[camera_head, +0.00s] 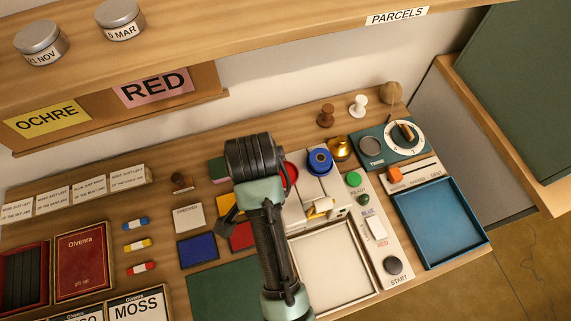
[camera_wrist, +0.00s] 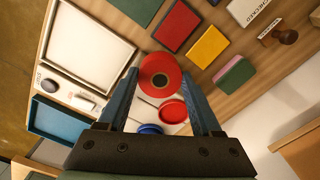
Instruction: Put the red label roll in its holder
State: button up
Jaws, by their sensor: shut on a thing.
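The red label roll (camera_wrist: 160,75) is a red ring with a dark core, held between the fingertips of my gripper (camera_wrist: 162,78) in the wrist view. My gripper is shut on it. Beyond it, a second red round piece (camera_wrist: 172,111) sits on the white device, beside a blue round piece (camera_wrist: 150,129); I take the red one as the holder. The roll appears apart from it and nearer the camera. In the head view my arm hides the held roll; the red round piece (camera_head: 291,173) shows partly, left of the blue one (camera_head: 319,160).
A cream tray (camera_head: 374,283) and a blue tray (camera_head: 484,238) lie at the front right. A control strip with a green button (camera_head: 354,179) runs between them. Coloured pads, including a blue one (camera_head: 197,249), lie left of my arm. A shelf (camera_head: 250,45) overhangs the back.

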jog(key=w+d+b, duration=0.1)
jog(key=w, duration=0.2)
jog(key=w+d+b, duration=0.1)
jog(key=w+b, duration=0.1)
jog(key=w, duration=0.1)
jog(key=w+d+b, duration=0.1)
jog(key=w+b, duration=0.1)
jog(key=w, duration=0.2)
jog(key=shift+w+d+f, duration=0.1)
jog(key=shift+d+f, duration=0.05)
jog(key=shift+d, duration=0.25)
jog(key=shift+w+d+b, duration=0.2)
jog(key=shift+w+b, duration=0.15)
jog(key=shift+w, duration=0.2)
jog(key=shift+f+p, duration=0.3)
jog(key=shift+f, duration=1.3)
jog(key=o, duration=1.4)
notch_tip(320, 180, up, 12)
jog(key=p, duration=0.6)
jog(key=shift+s, duration=0.1)
